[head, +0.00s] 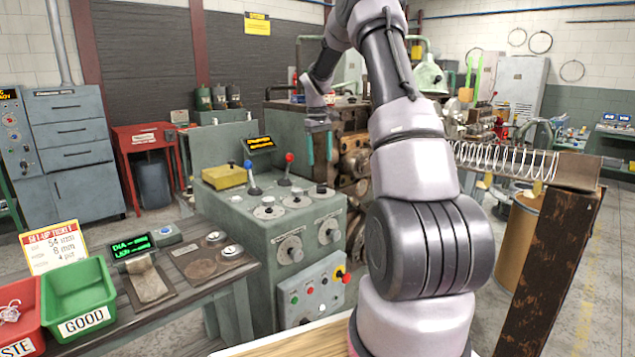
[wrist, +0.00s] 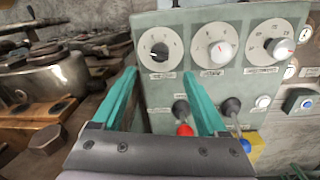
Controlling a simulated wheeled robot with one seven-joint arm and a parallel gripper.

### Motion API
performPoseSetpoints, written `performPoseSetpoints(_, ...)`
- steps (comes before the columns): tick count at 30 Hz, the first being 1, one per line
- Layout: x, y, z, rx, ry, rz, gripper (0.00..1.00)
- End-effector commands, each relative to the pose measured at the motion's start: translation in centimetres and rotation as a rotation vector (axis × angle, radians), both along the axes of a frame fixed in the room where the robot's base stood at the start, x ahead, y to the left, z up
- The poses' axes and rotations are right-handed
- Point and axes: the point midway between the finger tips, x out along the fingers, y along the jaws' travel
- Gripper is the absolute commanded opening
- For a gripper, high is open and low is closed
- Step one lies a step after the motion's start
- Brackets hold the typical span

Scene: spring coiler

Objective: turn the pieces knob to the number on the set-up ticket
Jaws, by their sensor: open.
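The set-up ticket (head: 55,248) stands on the bench at left; its small lines seem to read 54 mm, 8 mm and 4 on the last, but are blurred. The green console (head: 240,226) carries three dial knobs on top. The wrist view shows them as a black knob (wrist: 159,50), a middle knob (wrist: 221,51) with a red mark, and a pale knob (wrist: 281,47). Their labels are too blurred to tell which is the pieces knob. My gripper (head: 320,149) is open and empty, above and behind the console, apart from the knobs.
A red-topped lever (head: 289,158) and a blue-topped lever (head: 250,170) rise behind the knobs, beside a yellow box (head: 224,176). Two more knobs (head: 290,250) are on the console's front. A green bin (head: 78,292) and a display (head: 132,245) stand on the bench.

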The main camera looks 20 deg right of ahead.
Motion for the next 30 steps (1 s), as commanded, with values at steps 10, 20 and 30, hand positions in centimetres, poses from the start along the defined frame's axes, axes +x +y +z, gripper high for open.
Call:
performPoseSetpoints(10, 0.0, -0.3, -5.5, 0.001, 0.004, 0.001, 0.76)
performPoseSetpoints(20, 0.1, -0.6, -10.1, 0.001, 0.002, 0.000, 0.76)
performPoseSetpoints(30, 0.1, -0.7, -10.7, 0.000, 0.000, 0.000, 0.76)
